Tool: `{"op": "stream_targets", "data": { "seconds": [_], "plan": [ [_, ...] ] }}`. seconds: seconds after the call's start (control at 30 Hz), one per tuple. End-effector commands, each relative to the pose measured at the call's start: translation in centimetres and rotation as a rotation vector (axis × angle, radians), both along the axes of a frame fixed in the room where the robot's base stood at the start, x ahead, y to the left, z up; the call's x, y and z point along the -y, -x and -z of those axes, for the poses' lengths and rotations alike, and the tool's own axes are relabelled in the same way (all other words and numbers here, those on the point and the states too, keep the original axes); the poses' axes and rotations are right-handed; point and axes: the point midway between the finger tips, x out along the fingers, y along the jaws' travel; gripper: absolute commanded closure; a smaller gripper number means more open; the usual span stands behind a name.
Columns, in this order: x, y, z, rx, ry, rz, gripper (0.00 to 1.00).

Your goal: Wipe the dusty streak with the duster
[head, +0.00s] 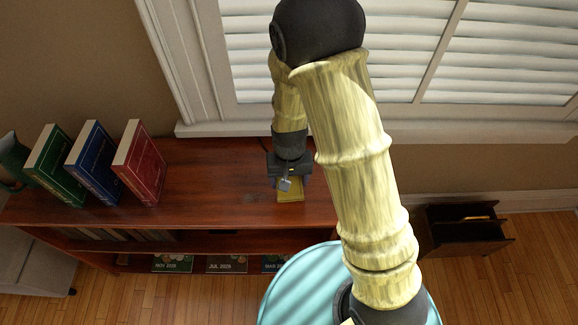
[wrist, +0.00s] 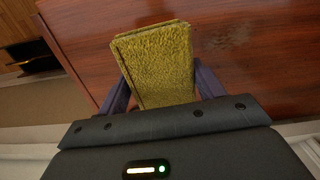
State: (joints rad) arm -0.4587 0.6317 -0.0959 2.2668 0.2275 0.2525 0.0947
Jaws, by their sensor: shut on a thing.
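The duster (wrist: 155,65), a yellow-olive fuzzy block, sits between the two fingers of my gripper (wrist: 163,88) in the wrist view. My gripper is shut on it. In the head view the duster (head: 290,194) shows below my gripper (head: 286,180), over the reddish wooden top of the low bookcase (head: 220,180). I cannot tell whether it touches the wood. The dusty streak (wrist: 230,38) is a faint pale smudge on the wood, right of the duster's far end in the wrist view and apart from it. In the head view it is too faint to make out surely.
Green (head: 55,165), blue (head: 95,160) and red (head: 139,163) books stand at the left of the top, beside a dark green jug (head: 12,160). A window with white blinds (head: 250,60) rises behind. A dark open box (head: 462,228) stands right. The top between books and gripper is clear.

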Motion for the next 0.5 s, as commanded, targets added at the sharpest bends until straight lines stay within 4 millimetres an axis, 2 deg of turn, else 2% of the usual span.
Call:
{"op": "stream_targets", "data": {
  "seconds": [0.03,0.3,0.5],
  "plan": [
    [0.0,0.0,-0.9,0.000,0.000,0.001,0.57],
    [0.2,-0.1,-3.2,0.000,0.000,0.004,0.57],
    [0.2,-0.1,-3.8,0.000,0.000,0.005,0.57]
  ]
}}
